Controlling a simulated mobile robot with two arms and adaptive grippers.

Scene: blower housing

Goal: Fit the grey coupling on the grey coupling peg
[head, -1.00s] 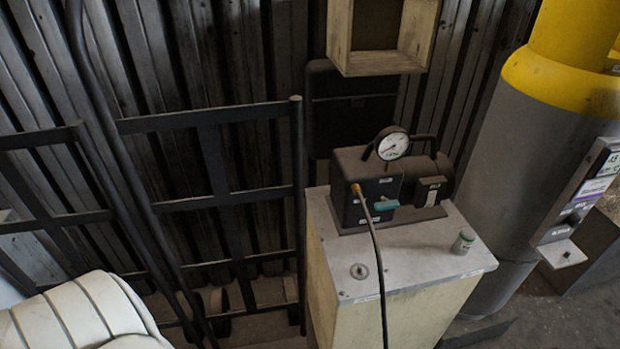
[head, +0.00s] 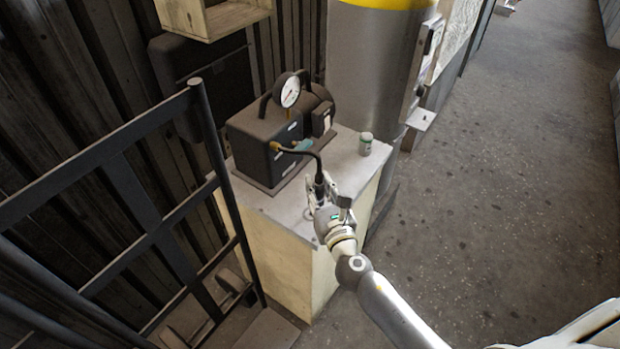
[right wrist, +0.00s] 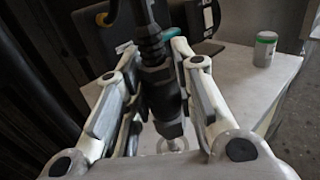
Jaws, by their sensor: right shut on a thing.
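The coupling (right wrist: 160,90) is a dark ribbed piece on the end of the black hose (head: 313,154). My right gripper (head: 322,194) is shut on it above the cabinet top; in the right wrist view (right wrist: 160,95) the fingers lie on both sides of it. The coupling points down, slightly tilted in that view. A pale round piece, likely the base of the coupling peg (right wrist: 178,145), shows just below its lower end. I cannot tell whether they touch or whether the peg is inside. In the head view the gripper hides the peg. My left gripper is not in view.
The cabinet (head: 345,185) carries a dark machine (head: 262,140) with a gauge (head: 290,92) and a small white-green can (head: 365,144). A metal rack (head: 150,215) stands at the left, a large grey cylinder (head: 365,55) behind. The floor at the right is clear.

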